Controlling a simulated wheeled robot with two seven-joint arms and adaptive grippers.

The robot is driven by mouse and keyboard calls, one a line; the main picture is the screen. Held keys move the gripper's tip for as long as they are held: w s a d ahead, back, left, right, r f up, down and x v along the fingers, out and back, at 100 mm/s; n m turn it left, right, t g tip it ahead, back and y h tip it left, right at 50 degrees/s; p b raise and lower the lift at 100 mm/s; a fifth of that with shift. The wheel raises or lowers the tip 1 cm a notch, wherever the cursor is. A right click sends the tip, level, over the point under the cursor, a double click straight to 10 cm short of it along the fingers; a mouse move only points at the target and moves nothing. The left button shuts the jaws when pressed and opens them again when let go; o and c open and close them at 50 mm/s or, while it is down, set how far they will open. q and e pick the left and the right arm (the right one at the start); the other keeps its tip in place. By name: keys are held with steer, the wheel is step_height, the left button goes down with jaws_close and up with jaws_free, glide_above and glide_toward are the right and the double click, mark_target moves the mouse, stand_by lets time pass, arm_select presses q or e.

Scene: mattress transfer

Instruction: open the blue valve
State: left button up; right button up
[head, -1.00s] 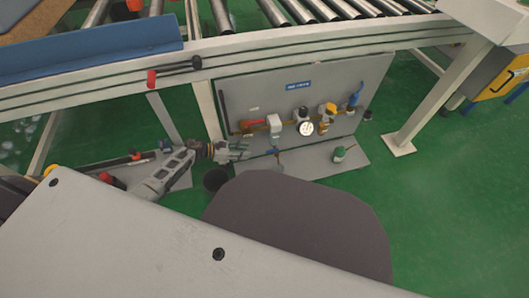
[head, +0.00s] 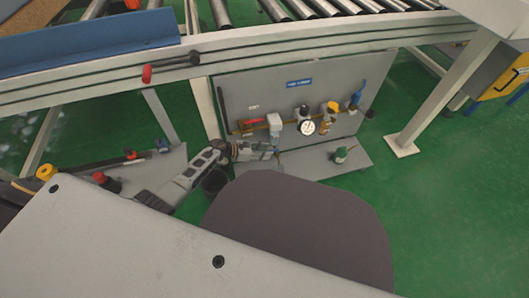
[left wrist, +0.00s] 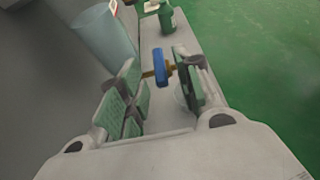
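The blue valve (left wrist: 161,67) shows in the left wrist view as a blue handle on a short brass stem. It lies between the fingertips of my left gripper (left wrist: 157,80), a little beyond them. The fingers are apart, with green pads, and do not visibly close on it. In the head view my left gripper (head: 264,151) is low in front of the grey panel (head: 240,88), and it mostly hides the handle. My right gripper is not in view.
A pressure gauge (head: 307,128) and brass piping are on the panel, with another blue part (head: 357,94) at its upper right. A green bottle (head: 340,155) stands on the base plate (head: 352,168). The roller conveyor (head: 330,42) runs above.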

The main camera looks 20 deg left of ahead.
arm_select(q)
steer(key=shift+c, duration=0.3)
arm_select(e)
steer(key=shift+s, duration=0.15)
arm_select(q)
jaws_close()
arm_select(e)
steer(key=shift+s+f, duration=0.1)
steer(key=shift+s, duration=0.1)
